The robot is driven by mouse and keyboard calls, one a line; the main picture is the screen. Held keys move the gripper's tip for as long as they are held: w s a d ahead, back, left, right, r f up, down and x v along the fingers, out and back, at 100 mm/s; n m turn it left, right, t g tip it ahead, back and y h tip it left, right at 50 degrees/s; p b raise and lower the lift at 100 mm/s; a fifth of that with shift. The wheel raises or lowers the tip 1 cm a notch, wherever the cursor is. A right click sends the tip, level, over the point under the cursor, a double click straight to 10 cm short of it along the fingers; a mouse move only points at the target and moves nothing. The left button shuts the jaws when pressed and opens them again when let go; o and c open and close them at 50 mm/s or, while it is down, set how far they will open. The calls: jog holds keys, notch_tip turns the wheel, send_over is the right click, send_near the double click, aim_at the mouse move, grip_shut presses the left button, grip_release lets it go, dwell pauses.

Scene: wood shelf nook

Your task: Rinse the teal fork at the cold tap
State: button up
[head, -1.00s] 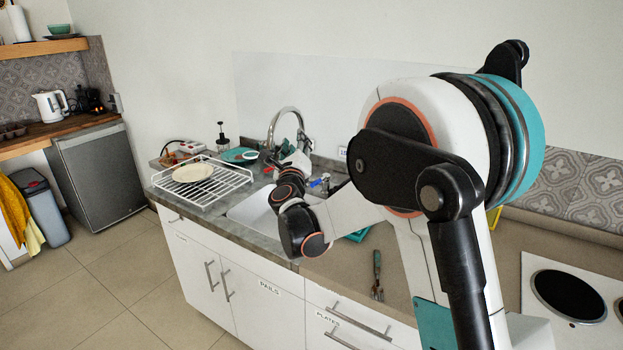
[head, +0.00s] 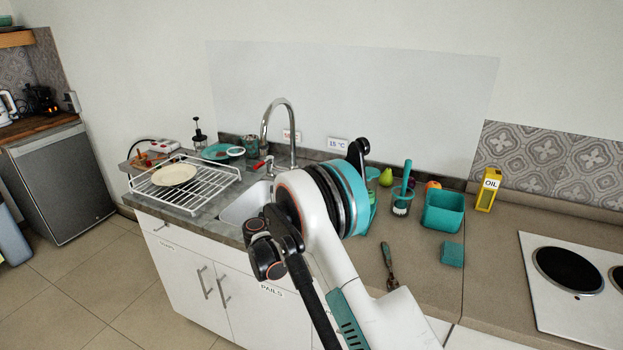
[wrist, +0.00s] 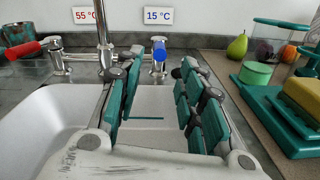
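My gripper (wrist: 160,110) is open over the white sink basin (wrist: 62,118), its teal-padded fingers wide apart. In the head view my arm hides it. A thin teal strip (wrist: 146,118) shows between the fingers, seemingly lower in the basin; I cannot tell whether it is the teal fork. A slim utensil (head: 388,266) with a dark greenish handle lies on the counter; its type is unclear. The cold tap's blue knob (wrist: 159,50) stands beyond the fingers, below the 15 °C sign (wrist: 158,15). The red hot lever (wrist: 25,50) is at left. The chrome spout (head: 277,112) rises between them.
A white drying rack (head: 185,190) with a cream plate (head: 174,174) stands left of the sink. A teal tub (head: 443,210), a teal block (head: 452,254) and a yellow oil container (head: 487,190) are on the right counter. A hob (head: 540,290) lies farther right.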

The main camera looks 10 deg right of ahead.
jog(key=b+x, duration=0.2)
jog(key=x, duration=0.8)
jog(key=shift+w+d, duration=0.2)
jog(key=shift+w, duration=0.05)
jog(key=shift+c, duration=0.3)
grip_shut()
